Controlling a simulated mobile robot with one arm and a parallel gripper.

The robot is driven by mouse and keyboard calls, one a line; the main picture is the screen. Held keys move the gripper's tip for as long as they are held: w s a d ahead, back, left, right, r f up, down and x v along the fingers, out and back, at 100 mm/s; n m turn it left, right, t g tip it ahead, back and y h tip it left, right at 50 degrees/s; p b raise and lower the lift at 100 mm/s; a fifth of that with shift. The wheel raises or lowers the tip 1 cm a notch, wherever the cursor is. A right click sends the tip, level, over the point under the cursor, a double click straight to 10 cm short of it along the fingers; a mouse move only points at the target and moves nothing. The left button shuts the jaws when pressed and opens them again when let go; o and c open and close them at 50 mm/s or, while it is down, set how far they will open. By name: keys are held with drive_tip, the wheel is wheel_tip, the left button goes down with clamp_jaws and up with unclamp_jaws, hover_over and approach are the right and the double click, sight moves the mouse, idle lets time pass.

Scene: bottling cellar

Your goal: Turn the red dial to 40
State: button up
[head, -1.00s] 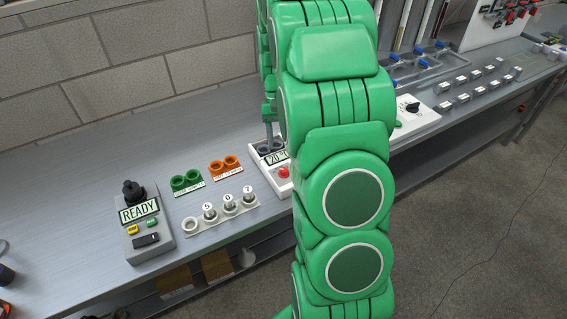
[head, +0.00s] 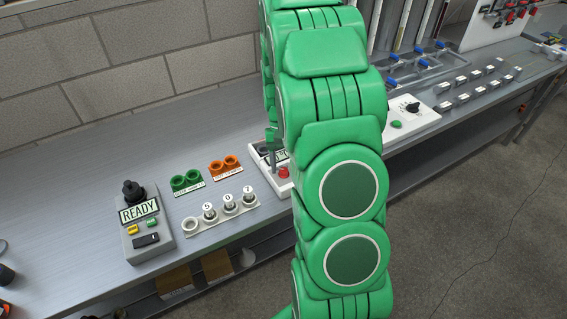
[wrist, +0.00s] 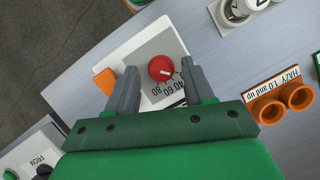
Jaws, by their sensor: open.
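The red dial (wrist: 160,68) sits on a white box (wrist: 150,43) in the wrist view. Its scale shows the numbers 40, 60 and 80. A small pale mark is on the dial, but I cannot tell its exact reading. My gripper (wrist: 163,70) is open, with one grey finger on each side of the dial. I cannot see clear contact. In the head view the red dial (head: 283,172) shows beside my green arm, and the box's display is mostly hidden.
A grey READY device (head: 146,225) stands at the left. Between it and the box are green holders (head: 187,181), orange holders (head: 225,165) and a white rack (head: 240,207) with small capped vials. Another white panel with a black knob (head: 411,107) lies right of my arm.

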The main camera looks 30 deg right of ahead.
drive_tip(key=shift+c, duration=0.3)
clamp_jaws()
drive_tip(key=shift+m, duration=0.3)
drive_tip(key=shift+s+d+m+t+y, duration=0.1)
drive_tip(key=shift+m+t+y, duration=0.3)
drive_tip(key=shift+m, duration=0.8)
drive_tip(key=shift+s+d+m+t+y, duration=0.1)
drive_tip(key=shift+m+y, duration=0.5)
drive_tip(key=shift+m, duration=0.9)
drive_tip(key=shift+o, duration=0.3)
unclamp_jaws()
drive_tip(key=shift+w, duration=0.1)
